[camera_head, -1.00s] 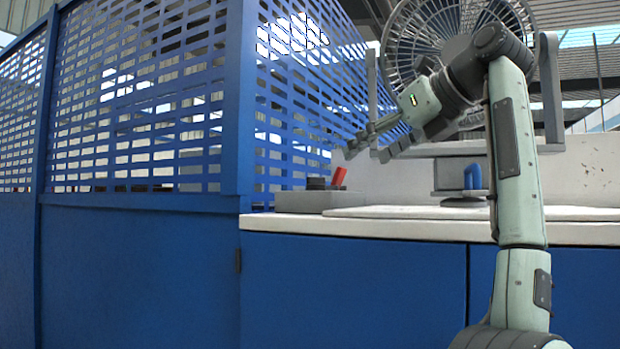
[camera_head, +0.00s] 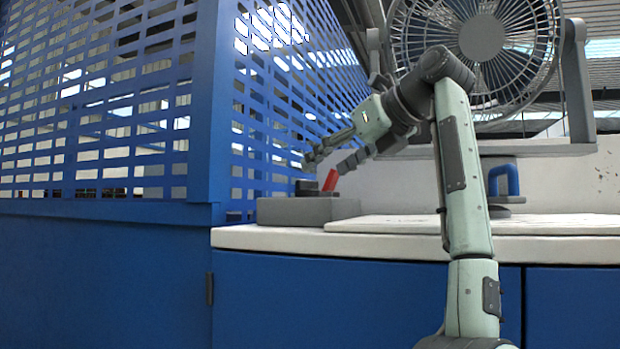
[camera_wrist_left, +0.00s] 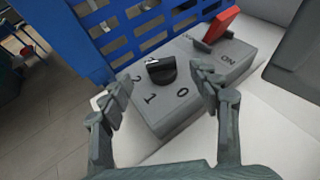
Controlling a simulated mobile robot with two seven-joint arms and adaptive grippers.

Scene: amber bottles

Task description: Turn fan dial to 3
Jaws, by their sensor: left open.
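The fan dial is a black knob (camera_head: 306,187) on a grey control box (camera_head: 300,211) at the left end of the counter. In the left wrist view the dial (camera_wrist_left: 161,70) has a light mark on its left side. Numerals 2, 1 and 0 show on the box (camera_wrist_left: 172,118) around its near side; no 3 is visible, and I cannot tell which number the dial points to. My left gripper (camera_head: 325,163) is open and empty, just above the box. In the wrist view its fingers (camera_wrist_left: 162,88) are spread, one to each side of the dial, apart from it.
A red switch lever (camera_head: 331,180) stands tilted beside the dial, with ON lettering near it. A blue slotted fence (camera_head: 280,110) rises close behind the box. A large fan (camera_head: 482,40) stands behind my arm.

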